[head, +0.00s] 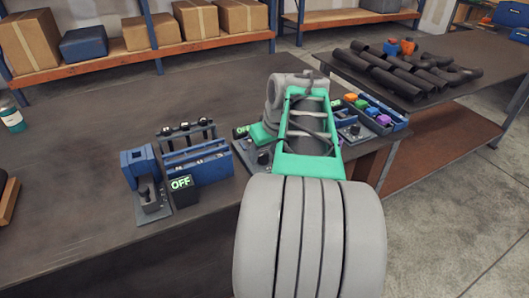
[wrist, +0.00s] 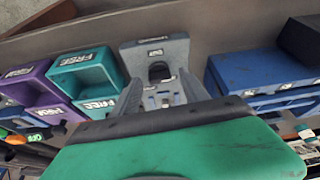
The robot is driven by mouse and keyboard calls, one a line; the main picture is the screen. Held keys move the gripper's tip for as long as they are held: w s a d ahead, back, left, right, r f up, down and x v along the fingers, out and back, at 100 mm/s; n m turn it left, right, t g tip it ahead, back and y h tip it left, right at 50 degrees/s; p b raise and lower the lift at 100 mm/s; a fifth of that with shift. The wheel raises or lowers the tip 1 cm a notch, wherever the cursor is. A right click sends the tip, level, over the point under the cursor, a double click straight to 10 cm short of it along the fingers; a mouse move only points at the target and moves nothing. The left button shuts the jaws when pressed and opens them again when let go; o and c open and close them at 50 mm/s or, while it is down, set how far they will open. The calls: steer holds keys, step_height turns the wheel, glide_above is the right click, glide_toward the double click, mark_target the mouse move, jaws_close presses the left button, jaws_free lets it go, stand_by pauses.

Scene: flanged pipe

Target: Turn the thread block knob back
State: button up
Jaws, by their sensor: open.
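In the wrist view my gripper (wrist: 160,80) is open. Its two grey fingers point at a grey block (wrist: 157,51) with a small label on top and a dark round opening. The opening and small metal parts below it lie between the fingertips in the picture; I cannot tell whether the fingers touch anything. This may be the thread block, but a knob is not clearly seen. In the head view my own arm covers the gripper and this spot. A small dark knob (head: 264,158) shows on a grey panel left of the arm.
Purple (wrist: 40,85) and teal (wrist: 85,75) bins stand left of the grey block, and a blue rack (wrist: 260,75) stands right. In the head view a blue device (head: 145,180) and an OFF display (head: 181,184) stand on the dark bench (head: 70,200). The bench's left is mostly clear.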

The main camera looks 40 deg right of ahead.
steer(key=shift+c, duration=0.4)
jaws_close()
steer(key=shift+n, duration=0.3)
steer(key=n+p, duration=0.1)
steer(key=n+y+p, duration=0.1)
steer(key=n, duration=0.1)
steer(key=shift+d+r+y+p, duration=0.15)
steer(key=shift+y+p, duration=0.15)
steer(key=shift+p, duration=0.05)
steer(key=n+y+p, duration=0.1)
steer(key=n, duration=0.2)
steer(key=n+y+p, duration=0.1)
steer(key=n, duration=0.2)
steer(key=shift+d+g+p, duration=0.1)
steer(key=shift+g+p, duration=0.2)
steer(key=shift+g, duration=0.1)
steer(key=shift+o, duration=0.4)
jaws_free()
